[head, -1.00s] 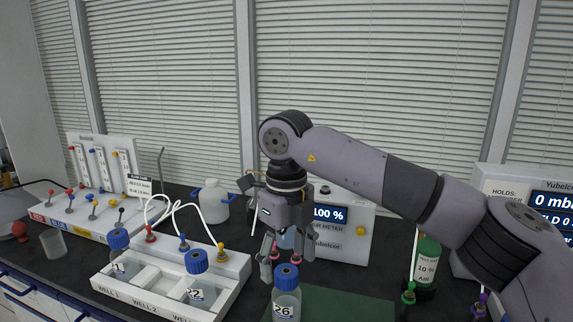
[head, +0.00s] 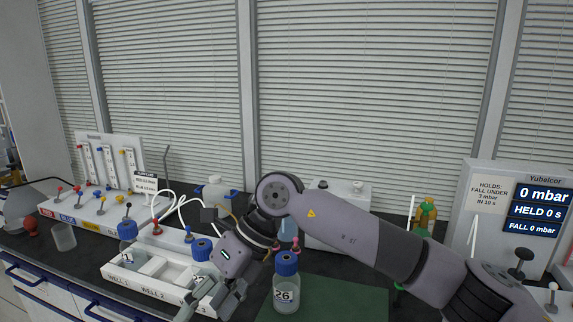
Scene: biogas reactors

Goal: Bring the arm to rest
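My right arm comes in from the right and bends down at its wrist. Its gripper (head: 212,303) tilts down to the left in front of the well tray (head: 118,281). The fingers are spread apart with nothing seen between them; the tips are near the picture's lower edge. The gripper partly covers bottle 2 (head: 202,251), a blue-capped bottle in the tray. My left gripper is not in view.
Blue-capped bottle 1 (head: 127,230) stands in the tray's left well. A valve panel (head: 85,215) is at the left, beside an empty beaker (head: 64,237). A pressure display box (head: 530,210) stands at the right. The green mat (head: 335,300) has bare room.

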